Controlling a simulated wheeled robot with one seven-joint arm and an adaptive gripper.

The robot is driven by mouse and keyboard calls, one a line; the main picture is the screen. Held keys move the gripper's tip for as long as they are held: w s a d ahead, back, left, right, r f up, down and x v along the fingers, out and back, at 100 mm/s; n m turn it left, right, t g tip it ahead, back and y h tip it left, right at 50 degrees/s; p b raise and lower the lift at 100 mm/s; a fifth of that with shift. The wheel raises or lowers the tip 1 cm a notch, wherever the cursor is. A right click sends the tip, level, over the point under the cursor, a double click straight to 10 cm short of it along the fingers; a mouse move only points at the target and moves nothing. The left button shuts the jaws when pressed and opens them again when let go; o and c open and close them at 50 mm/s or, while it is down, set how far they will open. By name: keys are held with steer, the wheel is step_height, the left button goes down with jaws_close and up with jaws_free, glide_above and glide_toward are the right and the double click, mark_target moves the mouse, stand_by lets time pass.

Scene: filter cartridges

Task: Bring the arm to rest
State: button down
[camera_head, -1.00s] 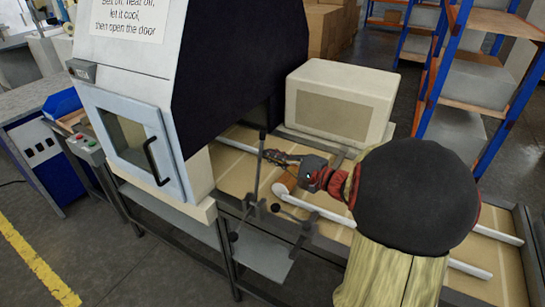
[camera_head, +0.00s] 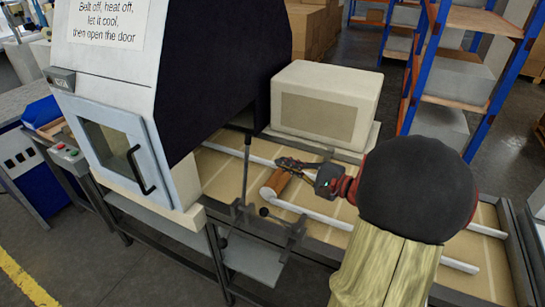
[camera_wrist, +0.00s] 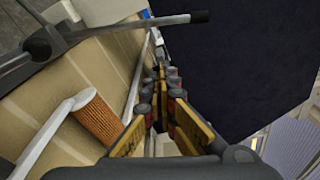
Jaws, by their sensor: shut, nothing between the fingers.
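My gripper (camera_head: 282,162) is shut and empty. It hangs above the conveyor belt (camera_head: 222,178), to the right of the black upright lever (camera_head: 247,168). In the wrist view its fingers (camera_wrist: 162,75) lie together, pointing towards the dark machine side. My dark round arm part covers much of the right side of the head view. An orange-brown ribbed cartridge (camera_head: 276,184) with a white end lies at the white rail, just below the gripper in the head view. It also shows in the wrist view (camera_wrist: 98,120), apart from the fingers.
A machine with a light door (camera_head: 128,160) and a paper sign (camera_head: 108,22) stands at left. A beige box (camera_head: 325,105) stands behind the belt. Blue-framed shelves (camera_head: 415,70) stand at the back right. The black lever stand rises close to the gripper.

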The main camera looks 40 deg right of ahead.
steer(key=shift+s+d, duration=0.15)
steer(key=shift+s, duration=0.5)
steer(key=s+a+f+n+g+y, duration=0.15)
steer(key=a+n+g, duration=0.3)
steer(key=a, duration=0.85)
steer(key=a+n+g+y, duration=0.35)
steer(key=a+g, duration=0.25)
steer(key=a, duration=0.6)
steer(key=s+a+r+n+h, duration=0.1)
steer(key=s+a+n+h, duration=0.1)
steer(key=s+n+h, duration=0.2)
steer(key=s+a+r+n+h+p, duration=0.1)
steer(key=s+a+n+h, duration=0.2)
steer(key=s+n+h, duration=0.2)
steer(key=shift+s+r+n+g, duration=0.45)
steer(key=shift+s+n, duration=0.2)
steer(key=shift+n, duration=0.45)
